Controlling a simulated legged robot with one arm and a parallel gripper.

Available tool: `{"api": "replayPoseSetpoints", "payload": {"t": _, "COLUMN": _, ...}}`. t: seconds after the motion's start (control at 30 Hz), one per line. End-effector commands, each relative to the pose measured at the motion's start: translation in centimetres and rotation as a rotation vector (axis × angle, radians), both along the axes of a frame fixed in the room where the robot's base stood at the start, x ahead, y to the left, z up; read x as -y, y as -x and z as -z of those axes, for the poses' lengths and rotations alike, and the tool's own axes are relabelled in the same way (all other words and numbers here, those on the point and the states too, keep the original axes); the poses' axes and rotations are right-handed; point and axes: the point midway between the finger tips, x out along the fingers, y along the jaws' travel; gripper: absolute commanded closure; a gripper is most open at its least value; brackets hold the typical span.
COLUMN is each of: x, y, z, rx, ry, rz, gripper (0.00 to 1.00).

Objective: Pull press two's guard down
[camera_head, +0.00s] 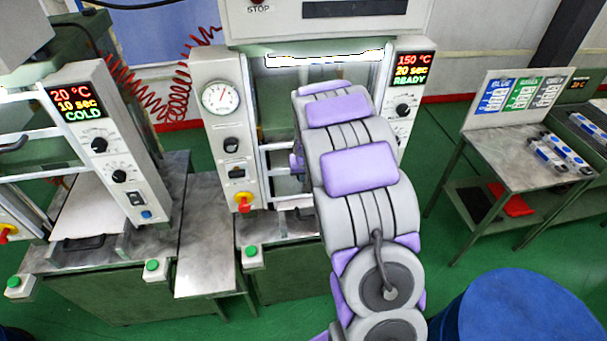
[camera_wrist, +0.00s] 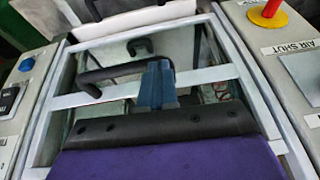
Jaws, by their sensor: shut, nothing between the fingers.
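Press two is most likely the middle machine (camera_head: 222,130), whose display reads 150 °C, 20 sec, READY. My arm covers much of its opening in the head view, and my gripper is hidden there. In the wrist view, a guard with a pale frame (camera_wrist: 215,74) and a clear pane fills the middle. A black bar handle (camera_wrist: 110,73) crosses it. My gripper (camera_wrist: 157,78) shows blue fingers, shut and empty, at the right end of the handle. I cannot tell whether the fingers touch the handle.
A press at left (camera_head: 105,150) reads 20 °C, COLD. A bare metal table (camera_head: 205,235) stands between the presses. At right are a table with a colour-labelled board (camera_head: 515,95) and a blue drum (camera_head: 520,310). A red knob (camera_wrist: 268,12) sits on the right panel.

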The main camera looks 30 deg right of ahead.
Motion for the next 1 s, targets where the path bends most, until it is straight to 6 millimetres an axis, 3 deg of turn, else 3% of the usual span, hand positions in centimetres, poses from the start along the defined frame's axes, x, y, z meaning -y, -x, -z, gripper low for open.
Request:
{"api": "replayPoseSetpoints", "payload": {"t": 0.13, "x": -0.3, "y": 0.6, "z": -1.1, "rx": -0.009, "ry": -0.003, "rz": -0.002, "gripper": 1.0}}
{"api": "replayPoseSetpoints", "payload": {"t": 0.6, "x": -0.9, "y": 3.2, "z": -10.2, "rx": 0.008, "ry": 0.003, "rz": -0.002, "gripper": 1.0}}
{"api": "replayPoseSetpoints", "payload": {"t": 0.8, "x": -1.0, "y": 4.1, "z": -12.5, "rx": 0.008, "ry": 0.003, "rz": -0.002, "gripper": 1.0}}
{"api": "replayPoseSetpoints", "payload": {"t": 1.0, "x": -1.1, "y": 4.4, "z": -13.3, "rx": 0.005, "ry": 0.001, "rz": -0.001, "gripper": 1.0}}
